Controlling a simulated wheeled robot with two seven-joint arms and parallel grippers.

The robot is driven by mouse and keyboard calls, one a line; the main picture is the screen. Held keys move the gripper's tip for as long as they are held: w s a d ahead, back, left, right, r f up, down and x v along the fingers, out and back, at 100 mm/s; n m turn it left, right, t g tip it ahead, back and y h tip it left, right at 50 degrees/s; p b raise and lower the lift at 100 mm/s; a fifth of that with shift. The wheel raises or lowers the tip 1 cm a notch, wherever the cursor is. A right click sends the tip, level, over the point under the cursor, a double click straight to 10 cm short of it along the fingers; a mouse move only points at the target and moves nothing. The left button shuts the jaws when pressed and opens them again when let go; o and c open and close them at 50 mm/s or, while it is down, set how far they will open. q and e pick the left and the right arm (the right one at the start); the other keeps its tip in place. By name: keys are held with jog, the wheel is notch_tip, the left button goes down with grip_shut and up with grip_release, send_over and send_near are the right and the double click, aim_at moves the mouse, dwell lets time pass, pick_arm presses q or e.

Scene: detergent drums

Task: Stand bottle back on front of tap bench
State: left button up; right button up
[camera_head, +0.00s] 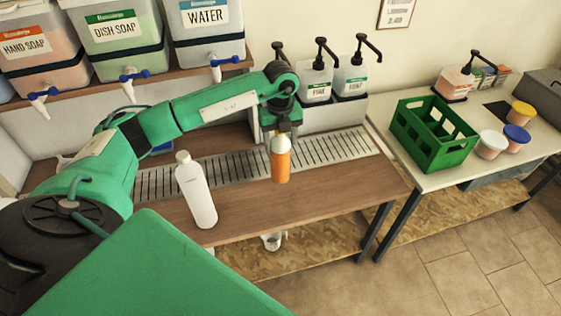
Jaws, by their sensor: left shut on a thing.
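My left gripper (283,132) is shut on the upper end of an orange bottle (281,162) with a pale top, and holds it about upright. The bottle's base appears near the front edge of the slotted metal drip tray (222,171), over the wooden tap bench (300,195). I cannot tell if the base touches the bench. A white capped bottle (197,195) stands on the front wood to the left of the orange bottle, apart from it. My right gripper is not in view.
Soap, dish soap and water tanks (120,35) with taps sit on a shelf above the bench. Pump bottles (317,80) stand behind the tray. A side table at right holds a green crate (433,134) and tubs (491,144). The front wood right of the orange bottle is clear.

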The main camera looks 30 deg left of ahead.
aim_at(281, 164)
pick_arm(q)
notch_tip(281, 164, down, 6)
jog(key=shift+r+p, duration=0.15)
jog(key=shift+p, duration=0.4)
notch_tip(281, 164, down, 4)
jog(key=shift+f+p, duration=0.15)
jog(key=shift+p, duration=0.4)
jog(key=shift+f, duration=0.15)
jog(key=shift+f, duration=0.1)
jog(key=o, duration=1.2)
jog(key=shift+c, duration=0.2)
